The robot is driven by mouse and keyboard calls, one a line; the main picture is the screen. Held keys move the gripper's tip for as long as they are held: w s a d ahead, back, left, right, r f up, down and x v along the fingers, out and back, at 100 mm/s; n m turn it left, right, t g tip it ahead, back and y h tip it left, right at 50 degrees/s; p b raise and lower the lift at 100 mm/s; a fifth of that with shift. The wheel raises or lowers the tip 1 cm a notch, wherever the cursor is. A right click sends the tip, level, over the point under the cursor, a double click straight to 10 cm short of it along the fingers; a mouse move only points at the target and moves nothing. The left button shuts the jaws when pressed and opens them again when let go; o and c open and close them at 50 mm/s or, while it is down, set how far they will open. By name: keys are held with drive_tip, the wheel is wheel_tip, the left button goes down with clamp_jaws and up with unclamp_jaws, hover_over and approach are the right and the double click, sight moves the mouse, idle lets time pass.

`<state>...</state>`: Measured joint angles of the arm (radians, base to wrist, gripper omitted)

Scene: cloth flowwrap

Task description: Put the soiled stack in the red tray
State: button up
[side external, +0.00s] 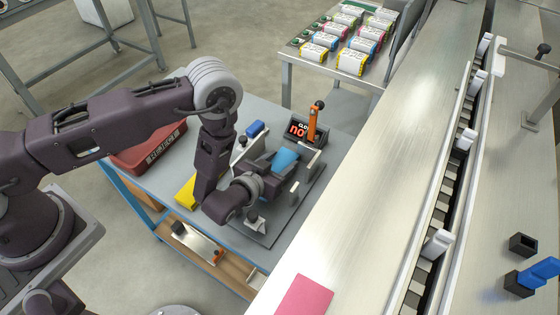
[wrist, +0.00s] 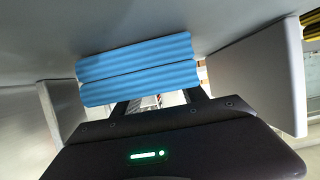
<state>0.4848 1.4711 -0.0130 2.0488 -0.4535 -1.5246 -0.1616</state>
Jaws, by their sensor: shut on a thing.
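A blue ribbed cloth stack (side external: 286,160) is at the fixture on the grey table. In the wrist view, the stack (wrist: 138,68) shows as two blue layers across my fingers. My gripper (side external: 273,172) is shut on the stack, with the fingers partly hidden behind it in the wrist view (wrist: 158,100). No soil marks can be made out on the visible faces. The red tray (side external: 160,150) stands at the table's far left, partly hidden behind my arm. I see no cloth in the part of it that shows.
Pale upright plates (side external: 314,160) flank the stack. A blue block (side external: 255,129) and a yellow item (side external: 187,192) lie nearby. A long conveyor (side external: 400,150) runs along the right.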

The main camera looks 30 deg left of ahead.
drive_tip(key=shift+s+a+f, duration=0.1)
drive_tip(key=shift+a+f, duration=0.05)
drive_tip(key=shift+f, duration=0.35)
drive_tip(key=o, duration=1.3)
drive_tip(key=shift+r, duration=0.4)
drive_tip(key=v, duration=0.5)
drive_tip(key=shift+r, duration=0.15)
wheel_tip(320, 180, up, 7)
drive_tip(key=shift+r, duration=0.1)
